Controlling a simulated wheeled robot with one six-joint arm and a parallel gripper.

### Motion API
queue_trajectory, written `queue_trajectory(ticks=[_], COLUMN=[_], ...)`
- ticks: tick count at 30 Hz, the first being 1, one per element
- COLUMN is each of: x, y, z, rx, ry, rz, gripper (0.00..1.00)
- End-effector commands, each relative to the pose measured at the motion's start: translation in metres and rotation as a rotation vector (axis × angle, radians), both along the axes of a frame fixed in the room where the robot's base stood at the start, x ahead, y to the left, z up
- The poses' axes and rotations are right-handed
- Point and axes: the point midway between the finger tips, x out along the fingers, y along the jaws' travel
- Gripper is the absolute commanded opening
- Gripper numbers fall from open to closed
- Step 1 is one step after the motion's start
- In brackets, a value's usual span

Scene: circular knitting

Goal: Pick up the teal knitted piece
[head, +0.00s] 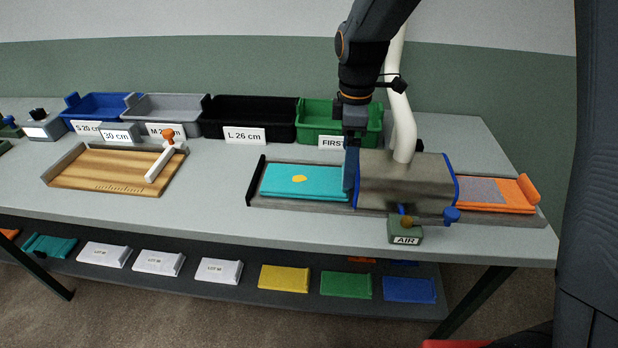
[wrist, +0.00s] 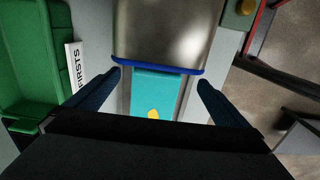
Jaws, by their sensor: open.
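The teal knitted piece (head: 305,181) lies flat on the grey tray of the press, left of its metal hood, with a yellow patch on top. Its right end meets the hood's blue edge. In the wrist view the teal piece (wrist: 158,92) shows between my fingers, partly hidden by my gripper body. My gripper (head: 350,170) is over the right end of the piece, beside the hood. In the wrist view my gripper (wrist: 160,88) has its two fingers wide apart, one on each side of the piece, and holds nothing. I cannot tell its height above the piece.
The metal hood (head: 405,180) with a white hose stands close right of my gripper. An orange piece (head: 490,192) lies at its right. A green bin (head: 335,122) stands behind, beside a black bin (head: 250,117). A wooden measuring board (head: 110,168) lies left.

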Motion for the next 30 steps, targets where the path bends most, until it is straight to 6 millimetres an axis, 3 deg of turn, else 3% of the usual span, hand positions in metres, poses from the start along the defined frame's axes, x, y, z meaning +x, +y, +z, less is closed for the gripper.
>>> queue_trajectory(ticks=[13,23,26,30], x=[0.003,0.003,0.003,0.003], y=[0.004,0.005,0.005,0.005], z=[-0.046,-0.054,-0.054,-0.053], rx=[-0.001,0.0,0.0,0.0], ry=[0.003,-0.001,-0.001,0.0], rz=[0.002,0.004,0.004,0.004], gripper=[1.0,1.0,0.88,0.65])
